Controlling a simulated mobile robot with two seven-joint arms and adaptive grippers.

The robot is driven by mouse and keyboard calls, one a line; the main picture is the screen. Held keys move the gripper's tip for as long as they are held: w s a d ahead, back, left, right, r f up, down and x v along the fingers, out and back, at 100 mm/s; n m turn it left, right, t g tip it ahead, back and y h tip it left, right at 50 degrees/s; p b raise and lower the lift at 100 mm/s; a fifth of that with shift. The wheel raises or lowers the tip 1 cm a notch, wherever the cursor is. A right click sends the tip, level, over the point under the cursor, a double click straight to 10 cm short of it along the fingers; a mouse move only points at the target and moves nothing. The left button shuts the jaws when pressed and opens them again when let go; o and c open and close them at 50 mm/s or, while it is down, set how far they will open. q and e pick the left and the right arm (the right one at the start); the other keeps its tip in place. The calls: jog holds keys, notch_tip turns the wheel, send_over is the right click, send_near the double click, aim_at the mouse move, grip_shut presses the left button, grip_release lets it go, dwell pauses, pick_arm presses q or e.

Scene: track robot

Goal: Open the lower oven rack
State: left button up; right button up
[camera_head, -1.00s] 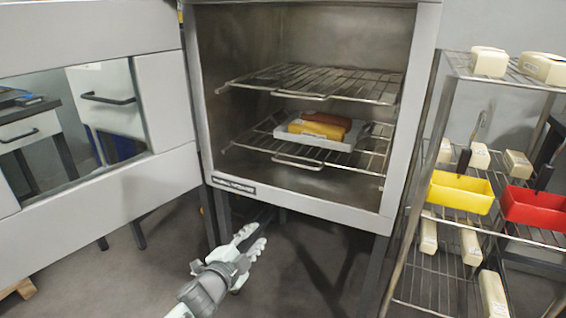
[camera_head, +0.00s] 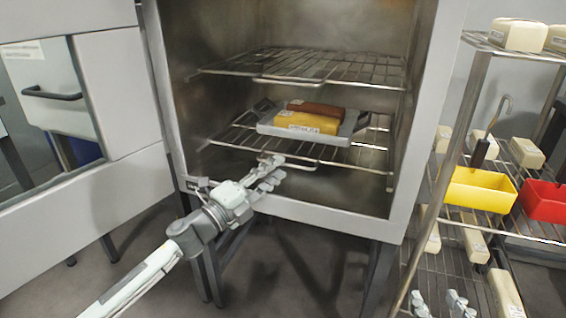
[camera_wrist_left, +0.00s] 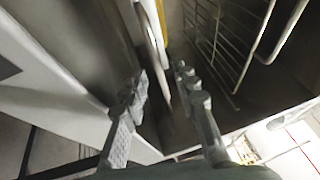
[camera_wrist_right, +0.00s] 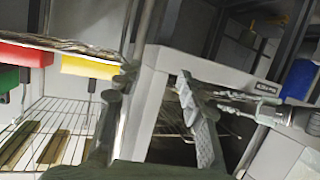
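The oven (camera_head: 300,211) stands open. Its lower rack (camera_head: 231,142) is inside, with a front handle loop (camera_head: 305,167), and bears a metal tray (camera_head: 349,125) with a yellow and a brown loaf-shaped item. My left gripper (camera_head: 271,172) is at the front of the lower rack, beside the left part of the handle loop. In the left wrist view the left fingers (camera_wrist_left: 160,78) are apart, with wire racks just beyond them; I cannot tell whether they touch the handle. My right gripper (camera_head: 435,302) is low at the right; its fingers (camera_wrist_right: 155,92) are apart and empty.
An upper rack (camera_head: 330,68) sits empty above. The opened oven door (camera_head: 110,200) spreads out at the left. A wire shelf (camera_head: 468,120) at the right holds a yellow bin (camera_head: 480,192), a red bin (camera_head: 543,203) and several pale packages.

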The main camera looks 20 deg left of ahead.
pick_arm(q)
jog(key=shift+x, duration=1.75)
jog(key=shift+c, duration=0.2)
grip_shut()
